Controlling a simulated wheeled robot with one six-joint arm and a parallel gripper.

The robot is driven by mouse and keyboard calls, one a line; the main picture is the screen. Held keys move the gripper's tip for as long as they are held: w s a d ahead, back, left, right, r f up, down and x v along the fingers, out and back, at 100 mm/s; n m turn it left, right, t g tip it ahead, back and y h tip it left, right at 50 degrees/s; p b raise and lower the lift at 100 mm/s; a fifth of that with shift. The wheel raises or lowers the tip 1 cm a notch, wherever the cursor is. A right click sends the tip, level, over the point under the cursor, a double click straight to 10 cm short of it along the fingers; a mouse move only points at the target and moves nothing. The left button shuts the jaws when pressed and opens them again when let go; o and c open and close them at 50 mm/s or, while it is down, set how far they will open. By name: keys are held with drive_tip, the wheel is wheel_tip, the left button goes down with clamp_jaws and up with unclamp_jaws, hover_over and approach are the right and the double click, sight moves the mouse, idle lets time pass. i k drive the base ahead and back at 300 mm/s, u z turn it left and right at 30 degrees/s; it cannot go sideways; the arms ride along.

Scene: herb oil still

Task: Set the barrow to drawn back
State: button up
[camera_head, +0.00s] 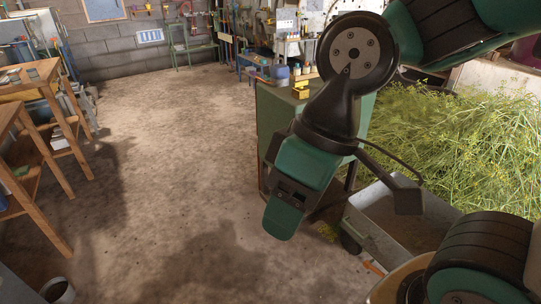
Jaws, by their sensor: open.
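The barrow, a grey metal tray (372,236) with a dark wheel (350,243) at its near left, stands at the lower right. It is beside the heap of cut herbs, and its right part is hidden behind my arm. An orange-red handle end (373,267) shows low at its near side. My gripper (284,208) hangs over the floor to the left of the barrow, pointing down. It is apart from the barrow and holds nothing that I can see. Its far side is hidden.
A green cabinet (274,125) with a small yellow box (301,90) on top stands behind my gripper. The herb heap (455,140) fills the right. Wooden shelving (40,130) stands at left, a bucket (58,291) at lower left. The concrete floor (170,150) between is clear.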

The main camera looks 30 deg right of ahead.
sight(370, 222)
drive_tip(key=z, duration=1.65)
drive_tip(key=k, duration=0.6)
drive_tip(key=u, duration=1.05)
drive_tip(key=i, duration=0.9)
drive_tip(key=u, duration=0.6)
